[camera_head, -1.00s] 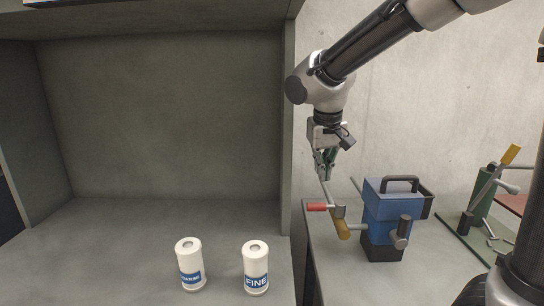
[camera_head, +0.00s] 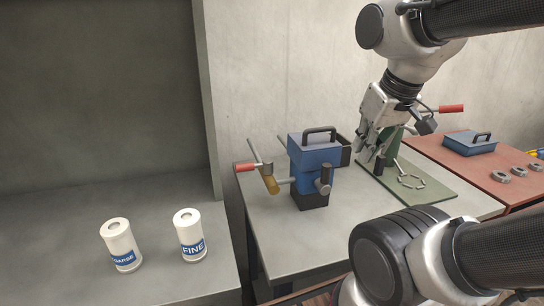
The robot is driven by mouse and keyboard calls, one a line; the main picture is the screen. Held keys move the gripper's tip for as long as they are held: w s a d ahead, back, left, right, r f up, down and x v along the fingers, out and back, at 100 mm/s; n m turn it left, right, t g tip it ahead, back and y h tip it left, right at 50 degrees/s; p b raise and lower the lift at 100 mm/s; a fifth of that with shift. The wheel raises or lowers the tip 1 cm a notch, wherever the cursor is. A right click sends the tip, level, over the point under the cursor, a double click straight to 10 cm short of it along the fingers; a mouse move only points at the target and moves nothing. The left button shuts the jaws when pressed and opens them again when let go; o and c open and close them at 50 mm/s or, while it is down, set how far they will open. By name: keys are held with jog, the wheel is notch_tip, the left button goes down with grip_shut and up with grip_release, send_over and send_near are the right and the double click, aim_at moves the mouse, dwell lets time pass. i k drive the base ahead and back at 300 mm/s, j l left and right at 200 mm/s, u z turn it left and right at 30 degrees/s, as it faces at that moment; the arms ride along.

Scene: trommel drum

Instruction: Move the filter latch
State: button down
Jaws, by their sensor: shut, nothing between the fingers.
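No part is labelled as the filter latch, so I cannot tell which lever it is. A blue housing (camera_head: 313,180) with a black top handle stands on the grey bench. On its left are a lever with a red grip (camera_head: 245,167) and one with a yellow grip (camera_head: 271,185). To the right, a green stand (camera_head: 391,150) on a green plate has a lever with a red grip (camera_head: 451,108) pointing right. My gripper (camera_head: 368,154) is shut and empty, pointing down in front of the green stand and hiding part of it. Contact cannot be told.
Two white canisters, COARSE (camera_head: 121,244) and FINE (camera_head: 190,235), stand in the grey cabinet at left. A metal ring-like part (camera_head: 411,182) lies on the green plate (camera_head: 432,189). A red table (camera_head: 465,172) at right holds a blue lidded box (camera_head: 470,143) and several grey rings.

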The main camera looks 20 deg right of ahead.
aim_at(321, 184)
jog(key=k+l, duration=0.1)
jog(key=k, duration=0.3)
jog(key=k+l+z, duration=0.1)
jog(key=k, duration=0.3)
jog(key=k+l, duration=0.2)
jog(key=k, duration=0.2)
